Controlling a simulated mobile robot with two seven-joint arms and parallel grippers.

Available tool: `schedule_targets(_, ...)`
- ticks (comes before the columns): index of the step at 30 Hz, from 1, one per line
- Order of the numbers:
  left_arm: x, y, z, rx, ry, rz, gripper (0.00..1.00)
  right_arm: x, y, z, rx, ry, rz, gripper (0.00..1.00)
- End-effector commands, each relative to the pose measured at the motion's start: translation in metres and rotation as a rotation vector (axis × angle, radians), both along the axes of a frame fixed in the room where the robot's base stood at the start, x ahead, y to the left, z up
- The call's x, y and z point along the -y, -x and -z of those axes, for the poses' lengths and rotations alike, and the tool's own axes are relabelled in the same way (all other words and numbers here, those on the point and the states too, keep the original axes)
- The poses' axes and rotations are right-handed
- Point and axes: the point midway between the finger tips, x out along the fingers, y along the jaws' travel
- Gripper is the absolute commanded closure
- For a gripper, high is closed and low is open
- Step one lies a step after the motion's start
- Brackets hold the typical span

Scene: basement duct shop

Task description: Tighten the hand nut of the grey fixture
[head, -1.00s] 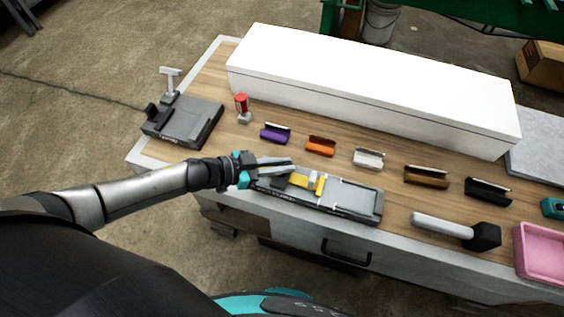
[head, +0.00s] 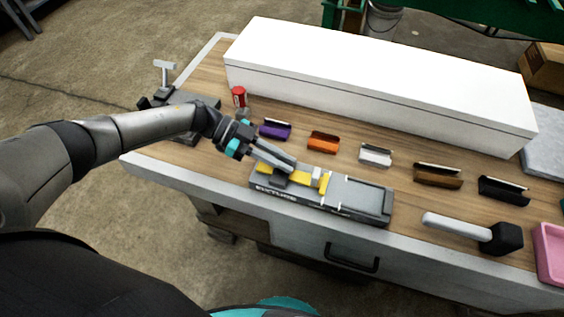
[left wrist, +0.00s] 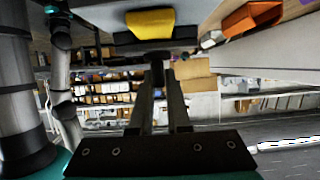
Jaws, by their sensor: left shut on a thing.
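The grey fixture (head: 362,198) lies near the front edge of the workbench, with a yellow piece (head: 309,178) across its left half. My left gripper (head: 290,166) reaches down to its left end from the upper left. In the left wrist view the fixture (left wrist: 190,33) and its yellow piece (left wrist: 150,21) are at the top. A dark round hand nut (left wrist: 156,59) shows at the fingertips (left wrist: 159,70), and the gripper is shut on it. In the head view the fingers hide the nut. My right gripper is not in view.
Purple (head: 275,129), orange (head: 323,142), white (head: 376,155), brown (head: 438,176) and black (head: 503,191) pieces stand in a row behind the fixture. A long white box (head: 370,90) is behind them. A mallet (head: 460,228) lies at right. A red-topped item (head: 239,97) and a second dark fixture (head: 195,120) are at left.

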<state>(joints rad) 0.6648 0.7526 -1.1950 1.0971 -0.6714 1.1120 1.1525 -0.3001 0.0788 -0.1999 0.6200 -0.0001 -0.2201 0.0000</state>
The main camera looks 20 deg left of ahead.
Motion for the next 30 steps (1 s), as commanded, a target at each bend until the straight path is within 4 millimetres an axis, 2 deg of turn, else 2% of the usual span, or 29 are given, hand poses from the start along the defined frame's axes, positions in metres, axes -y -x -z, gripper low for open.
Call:
schedule_targets(15,0.0017,0.0005,0.0,0.0,0.002,0.023,1.0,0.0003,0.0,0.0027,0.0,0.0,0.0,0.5)
schedule_targets(16,0.0017,0.0005,0.0,0.001,0.002,0.023,0.84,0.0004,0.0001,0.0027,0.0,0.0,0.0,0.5)
schedule_targets(24,0.0013,0.0006,0.0001,-0.001,0.001,0.022,0.55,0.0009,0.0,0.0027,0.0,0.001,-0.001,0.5)
schedule_targets(30,0.0008,0.0005,0.0002,0.0,0.001,0.022,0.55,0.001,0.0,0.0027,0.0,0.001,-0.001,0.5)
